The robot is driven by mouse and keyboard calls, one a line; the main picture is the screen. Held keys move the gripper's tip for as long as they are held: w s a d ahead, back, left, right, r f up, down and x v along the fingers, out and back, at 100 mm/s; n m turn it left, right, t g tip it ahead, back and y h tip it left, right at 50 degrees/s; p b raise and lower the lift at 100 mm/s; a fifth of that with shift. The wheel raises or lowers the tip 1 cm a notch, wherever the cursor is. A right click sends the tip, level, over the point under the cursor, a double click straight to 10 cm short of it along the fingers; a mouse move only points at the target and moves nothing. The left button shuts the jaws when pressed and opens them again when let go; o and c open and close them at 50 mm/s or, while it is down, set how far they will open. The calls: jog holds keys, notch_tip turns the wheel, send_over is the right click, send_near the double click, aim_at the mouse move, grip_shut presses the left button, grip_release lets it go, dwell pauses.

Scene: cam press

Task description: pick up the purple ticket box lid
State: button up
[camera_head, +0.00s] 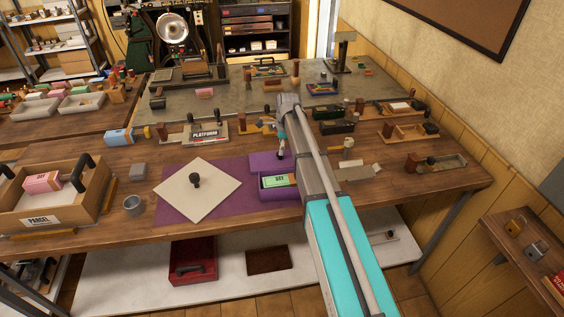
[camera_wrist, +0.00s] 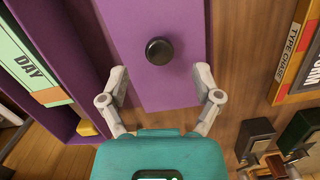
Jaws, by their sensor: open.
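The purple ticket box lid (camera_wrist: 167,82) is a flat purple panel with a round black knob (camera_wrist: 158,50), filling the upper middle of the wrist view. In the head view the lid (camera_head: 262,161) lies behind the open purple box (camera_head: 266,193), partly hidden by my arm. My gripper (camera_wrist: 160,84) is open and empty above the lid. The knob appears just beyond the fingertips, between their lines and apart from them. In the head view my gripper (camera_head: 282,146) is partly hidden by its own arm.
A green DAY ticket block (camera_wrist: 28,58) lies inside the purple box, left of the lid in the wrist view. A cream board (camera_head: 198,198) with a black knob lies left of the box.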

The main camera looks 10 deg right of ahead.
aim_at(280, 158)
jog(key=shift+a+f+b, duration=0.15)
jog(key=shift+f+b, duration=0.7)
jog(key=shift+f, duration=0.15)
jog(key=shift+a+f+b, duration=0.15)
jog(key=shift+f+b, duration=0.65)
jog(key=shift+f, duration=0.15)
grip_shut()
